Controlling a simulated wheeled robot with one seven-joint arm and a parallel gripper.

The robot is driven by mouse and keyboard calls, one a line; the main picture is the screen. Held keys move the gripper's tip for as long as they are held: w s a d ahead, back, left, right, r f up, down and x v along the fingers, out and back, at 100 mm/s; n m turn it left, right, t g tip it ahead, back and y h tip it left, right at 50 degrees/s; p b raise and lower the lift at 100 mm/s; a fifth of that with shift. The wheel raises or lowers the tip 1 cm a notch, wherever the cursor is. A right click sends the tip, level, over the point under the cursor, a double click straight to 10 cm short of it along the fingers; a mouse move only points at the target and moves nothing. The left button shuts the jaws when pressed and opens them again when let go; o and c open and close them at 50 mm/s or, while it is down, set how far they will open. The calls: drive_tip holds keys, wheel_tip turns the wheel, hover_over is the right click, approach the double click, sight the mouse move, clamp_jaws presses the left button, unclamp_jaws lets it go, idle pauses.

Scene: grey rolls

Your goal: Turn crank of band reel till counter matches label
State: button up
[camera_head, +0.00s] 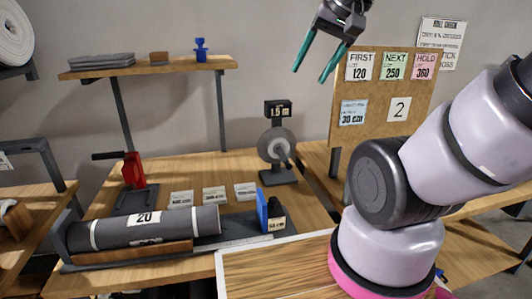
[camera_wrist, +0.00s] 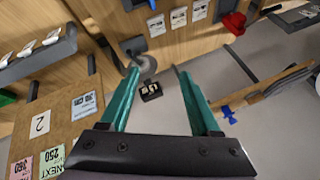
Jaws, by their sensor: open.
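The band reel (camera_head: 276,146) is a grey disc on a dark upright stand at the back of the workbench. Its black counter (camera_head: 278,109) sits on top with small white figures that look like 1.5. A small pale crank knob (camera_head: 283,158) shows on the disc face. My gripper (camera_head: 310,74) has teal fingers, is open and empty, and hangs up and to the right of the reel, apart from it. In the wrist view the counter (camera_wrist: 151,91) and the reel disc (camera_wrist: 133,50) lie beyond the open fingers.
A grey roll (camera_head: 145,228) marked 20 lies on the bench front. A red-handled tool (camera_head: 133,170) stands left, a blue block (camera_head: 263,208) right. Several white cards (camera_head: 214,195) lie between. A notice board (camera_head: 385,95) stands right; a shelf (camera_head: 150,66) hangs back left.

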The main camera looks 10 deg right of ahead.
drive_tip(key=w+a+f+m+g+y, duration=0.2)
drive_tip(key=w+a+f+g+y, duration=0.3)
drive_tip(key=a+f+g+y, duration=0.5)
drive_tip(key=w+a+f+m+t+y, duration=0.25)
drive_tip(key=w+m+t+y, duration=0.5)
drive_tip(key=w, duration=0.45)
drive_tip(key=w+d+f+m+t+h, duration=0.3)
drive_tip(key=w+d+f+m+t, duration=0.35)
drive_tip(key=f+m+t, duration=0.2)
drive_tip(key=m+t+h, duration=0.7)
drive_tip(key=m+h, duration=0.4)
drive_tip(key=h, duration=0.1)
approach(287, 162)
drive_tip(key=w+a+r, duration=0.1)
drive_tip(key=a+r, duration=0.5)
drive_tip(key=r, duration=0.2)
drive_tip(key=d+f+m+h, duration=0.1)
drive_tip(key=f, duration=0.1)
drive_tip(key=s+d+f+m+h, duration=0.1)
drive_tip(key=f+h, duration=0.1)
drive_tip(key=d+f+g+h, duration=0.1)
drive_tip(key=f+h, duration=0.1)
drive_tip(key=f, duration=0.1)
drive_tip(key=shift+s+d+f+m, duration=0.1)
drive_tip(key=shift+s+d+m, duration=0.2)
drive_tip(key=shift+m, duration=0.1)
drive_tip(key=w, duration=1)
drive_tip(key=shift+w, duration=0.3)
